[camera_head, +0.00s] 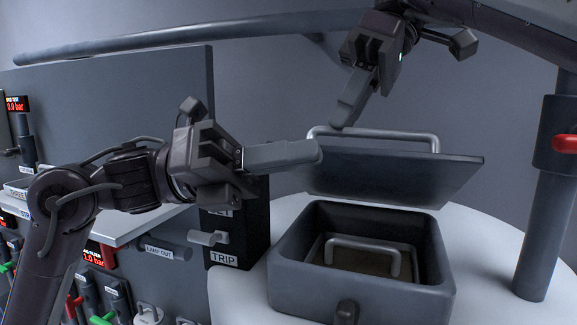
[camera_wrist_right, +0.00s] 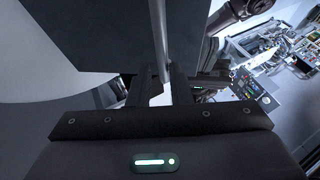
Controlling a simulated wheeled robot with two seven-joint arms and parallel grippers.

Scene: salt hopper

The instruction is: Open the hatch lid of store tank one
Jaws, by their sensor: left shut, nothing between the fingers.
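The dark hatch lid (camera_head: 390,176) is raised and tilted above its box-shaped hatch frame (camera_head: 350,293). The opening below is exposed, with a grey inner handle (camera_head: 362,246) inside. The lid's grey bar handle (camera_head: 400,138) is on its upper side. My right gripper (camera_head: 347,110) reaches down to the left part of this handle. In the right wrist view a pale bar (camera_wrist_right: 160,35) runs down to between its fingers (camera_wrist_right: 160,82); whether they clamp it is unclear. My left gripper (camera_head: 315,152) is shut and empty, pointing right, its tip by the lid's left edge.
The hatch stands on a pale rounded tank top (camera_head: 478,290). A post (camera_head: 547,200) with a red knob (camera_head: 564,144) rises at the right. A dark box with a TRIP label (camera_head: 224,259) stands left of the hatch. A control panel (camera_head: 120,95) fills the left.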

